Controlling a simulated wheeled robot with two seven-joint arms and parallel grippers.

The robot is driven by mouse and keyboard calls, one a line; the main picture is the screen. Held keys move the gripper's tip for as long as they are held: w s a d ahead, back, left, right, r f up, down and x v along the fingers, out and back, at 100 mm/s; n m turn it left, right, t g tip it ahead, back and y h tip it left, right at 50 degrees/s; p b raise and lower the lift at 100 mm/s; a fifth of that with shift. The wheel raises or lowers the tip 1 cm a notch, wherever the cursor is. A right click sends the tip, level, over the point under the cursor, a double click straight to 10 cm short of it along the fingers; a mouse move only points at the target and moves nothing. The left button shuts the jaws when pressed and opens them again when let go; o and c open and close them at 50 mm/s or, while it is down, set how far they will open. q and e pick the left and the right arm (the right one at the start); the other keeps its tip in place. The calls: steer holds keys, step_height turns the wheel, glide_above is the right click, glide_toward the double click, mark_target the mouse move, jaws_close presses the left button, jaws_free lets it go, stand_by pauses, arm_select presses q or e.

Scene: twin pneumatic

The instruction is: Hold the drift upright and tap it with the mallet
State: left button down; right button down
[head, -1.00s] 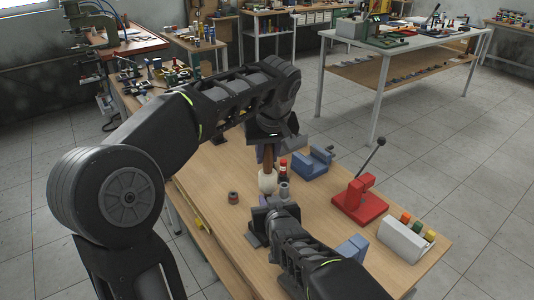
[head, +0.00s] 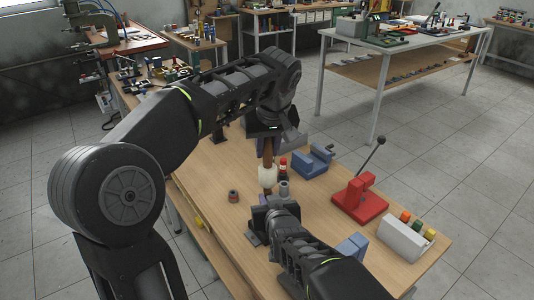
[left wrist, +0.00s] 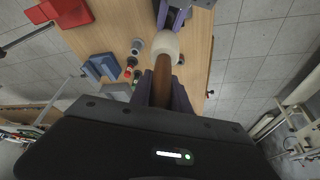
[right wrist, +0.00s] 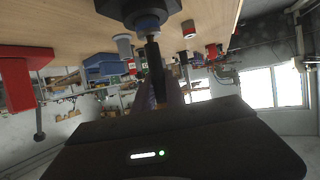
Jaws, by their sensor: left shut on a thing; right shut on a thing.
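The mallet has a pale, whitish head (head: 268,177) and a brown handle (head: 268,152). My left gripper (head: 265,137) is shut on the handle, with the head hanging below it; the left wrist view also shows the mallet head (left wrist: 166,45). My right gripper (head: 266,208) is low over the bench, just below the mallet head. It is shut on the drift, a dark slim rod (right wrist: 153,55) that looks upright in the right wrist view. The drift's end meets a dark fixture with a blue-grey round part (right wrist: 147,23). In the head view the drift is mostly hidden.
A red lever press (head: 360,203) stands to the right on the wooden bench. A white rack (head: 405,240) holds coloured caps.

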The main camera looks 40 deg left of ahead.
arm_select(q)
steer(key=shift+r, duration=0.45)
steer(key=shift+r, duration=2)
arm_select(e)
steer(key=c, duration=1.3)
jaws_free()
steer(key=v, duration=1.2)
arm_select(q)
steer(key=shift+f, duration=0.1)
arm_select(e)
steer(key=shift+d+f, duration=0.1)
